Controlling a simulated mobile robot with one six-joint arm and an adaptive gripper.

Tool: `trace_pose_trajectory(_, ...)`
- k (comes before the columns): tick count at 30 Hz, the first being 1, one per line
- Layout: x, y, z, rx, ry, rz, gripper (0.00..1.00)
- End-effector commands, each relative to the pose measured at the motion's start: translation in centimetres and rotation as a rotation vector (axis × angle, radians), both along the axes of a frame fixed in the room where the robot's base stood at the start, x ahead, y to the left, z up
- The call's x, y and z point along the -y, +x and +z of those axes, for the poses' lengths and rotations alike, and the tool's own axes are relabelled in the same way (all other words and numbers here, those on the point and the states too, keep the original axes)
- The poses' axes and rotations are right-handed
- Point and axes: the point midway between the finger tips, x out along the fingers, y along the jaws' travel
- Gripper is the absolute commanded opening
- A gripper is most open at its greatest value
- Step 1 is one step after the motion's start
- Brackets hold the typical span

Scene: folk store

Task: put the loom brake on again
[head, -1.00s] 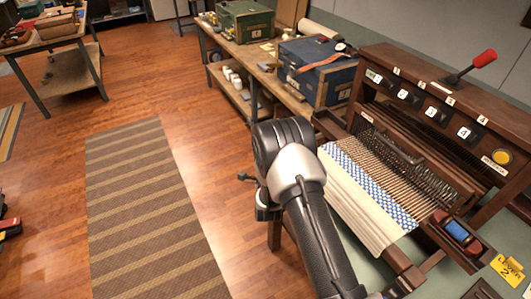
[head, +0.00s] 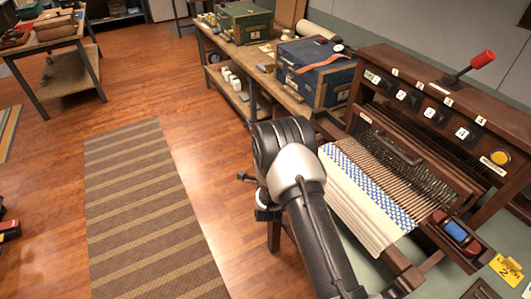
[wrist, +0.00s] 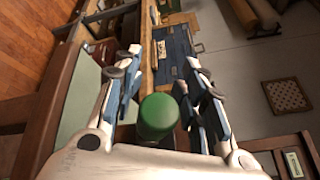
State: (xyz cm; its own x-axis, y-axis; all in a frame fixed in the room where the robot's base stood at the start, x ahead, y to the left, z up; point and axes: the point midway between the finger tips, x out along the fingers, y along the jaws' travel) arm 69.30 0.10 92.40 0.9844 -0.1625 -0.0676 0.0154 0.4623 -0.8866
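The wooden loom (head: 440,62) stands at the right of the head view, with a blue and white cloth (head: 375,195) on it. A lever with a red knob (head: 483,60) stands tilted on its top beam. In the wrist view a green rounded knob (wrist: 158,115) is between the fingers of my gripper (wrist: 160,68). The fingers are spread, with a gap showing on each side of the knob; contact is not clear. My gripper is out of the head view. Which part is the brake I cannot tell.
The loom front has several numbered dark knobs and a yellow button (head: 499,157). A shuttle with blue thread (head: 456,232) lies at its side. A blue chest (head: 315,70) stands on the bench behind.

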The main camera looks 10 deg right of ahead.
Motion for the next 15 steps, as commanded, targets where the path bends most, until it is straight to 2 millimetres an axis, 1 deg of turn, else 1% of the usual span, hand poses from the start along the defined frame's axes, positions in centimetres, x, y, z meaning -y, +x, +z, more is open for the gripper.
trace_pose_trajectory(8, -0.1, -0.2, 0.0, -0.001, -0.001, 0.001, 0.39)
trace_pose_trajectory(11, -0.3, -1.0, 0.0, -0.002, -0.001, 0.001, 0.39)
trace_pose_trajectory(14, -0.5, -2.7, 0.1, -0.005, -0.001, 0.002, 0.39)
trace_pose_trajectory(15, -0.7, -3.5, 0.2, -0.004, -0.002, 0.003, 0.39)
